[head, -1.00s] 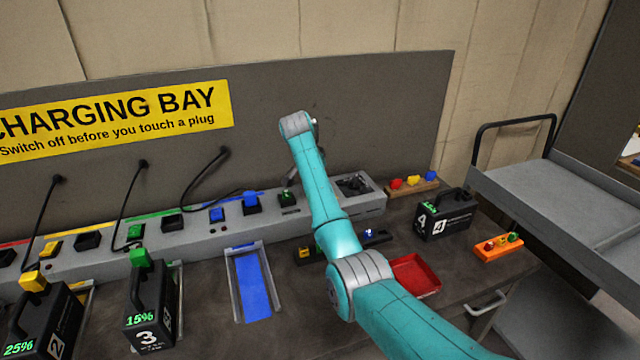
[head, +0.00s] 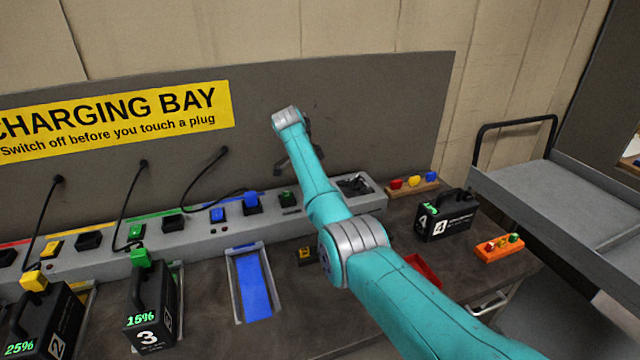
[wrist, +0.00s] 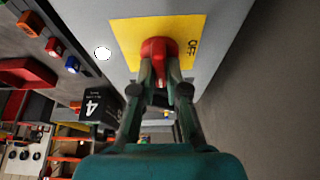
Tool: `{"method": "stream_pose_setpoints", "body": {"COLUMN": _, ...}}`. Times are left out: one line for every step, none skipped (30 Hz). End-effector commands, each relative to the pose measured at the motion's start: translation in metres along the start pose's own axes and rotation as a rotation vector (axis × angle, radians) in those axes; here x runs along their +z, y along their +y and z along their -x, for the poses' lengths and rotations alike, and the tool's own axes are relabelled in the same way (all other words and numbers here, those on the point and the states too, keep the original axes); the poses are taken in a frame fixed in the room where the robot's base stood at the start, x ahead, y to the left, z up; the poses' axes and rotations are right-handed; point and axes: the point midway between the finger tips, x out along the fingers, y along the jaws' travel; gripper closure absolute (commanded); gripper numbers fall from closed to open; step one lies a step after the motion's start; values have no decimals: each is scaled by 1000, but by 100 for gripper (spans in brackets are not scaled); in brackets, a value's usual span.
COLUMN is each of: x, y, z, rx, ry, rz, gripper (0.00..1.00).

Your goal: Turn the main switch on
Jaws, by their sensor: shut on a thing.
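The main switch has a red handle (wrist: 158,47) on a yellow plate (wrist: 125,35), set on a grey face in the wrist view. The word OFF reads sideways on the plate, right of the handle. My gripper (wrist: 160,76) is shut on the red handle, with one dark finger on each side. The fingers hide the handle's lower part. In the head view my arm reaches toward the back panel (head: 385,110); the red handle and its yellow plate cannot be made out there.
A round white spot (wrist: 102,53) shows left of the plate. A long grey socket strip (head: 110,262) with coloured switches runs along the bench. Battery pack 4 (head: 443,228) and an orange block (head: 499,248) stand right of my arm. A cart (head: 570,190) stands farther right.

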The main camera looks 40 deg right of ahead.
Motion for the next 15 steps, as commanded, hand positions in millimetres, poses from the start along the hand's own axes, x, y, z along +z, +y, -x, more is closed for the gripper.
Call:
{"method": "stream_pose_setpoints", "body": {"x": 1, "y": 0, "z": 0, "rx": 1, "ry": -1, "rz": -2, "gripper": 100}}
{"method": "stream_pose_setpoints", "body": {"x": 1, "y": 0, "z": 0, "rx": 1, "ry": -1, "rz": -2, "gripper": 100}}
{"method": "stream_pose_setpoints", "body": {"x": 1, "y": 0, "z": 0, "rx": 1, "ry": -1, "rz": -2, "gripper": 100}}
{"method": "stream_pose_setpoints", "body": {"x": 1, "y": 0, "z": 0, "rx": 1, "ry": -1, "rz": -2, "gripper": 100}}
{"method": "stream_pose_setpoints", "body": {"x": 1, "y": 0, "z": 0, "rx": 1, "ry": -1, "rz": -2, "gripper": 100}}
{"method": "stream_pose_setpoints", "body": {"x": 1, "y": 0, "z": 0, "rx": 1, "ry": -1, "rz": -2, "gripper": 100}}
{"method": "stream_pose_setpoints", "body": {"x": 1, "y": 0, "z": 0, "rx": 1, "ry": -1, "rz": -2, "gripper": 100}}
{"method": "stream_pose_setpoints", "body": {"x": 1, "y": 0, "z": 0, "rx": 1, "ry": -1, "rz": -2, "gripper": 100}}
{"method": "stream_pose_setpoints", "body": {"x": 1, "y": 0, "z": 0, "rx": 1, "ry": -1, "rz": -2, "gripper": 100}}
{"method": "stream_pose_setpoints", "body": {"x": 1, "y": 0, "z": 0, "rx": 1, "ry": -1, "rz": -2, "gripper": 100}}
{"method": "stream_pose_setpoints", "body": {"x": 1, "y": 0, "z": 0, "rx": 1, "ry": -1, "rz": -1, "gripper": 79}}
{"method": "stream_pose_setpoints", "body": {"x": 1, "y": 0, "z": 0, "rx": 1, "ry": -1, "rz": -1, "gripper": 69}}
{"method": "stream_pose_setpoints", "body": {"x": 1, "y": 0, "z": 0, "rx": 0, "ry": -1, "rz": -1, "gripper": 62}}
{"method": "stream_pose_setpoints", "body": {"x": 1, "y": 0, "z": 0, "rx": 0, "ry": -1, "rz": -1, "gripper": 61}}
{"method": "stream_pose_setpoints", "body": {"x": 1, "y": 0, "z": 0, "rx": 0, "ry": -1, "rz": -1, "gripper": 61}}
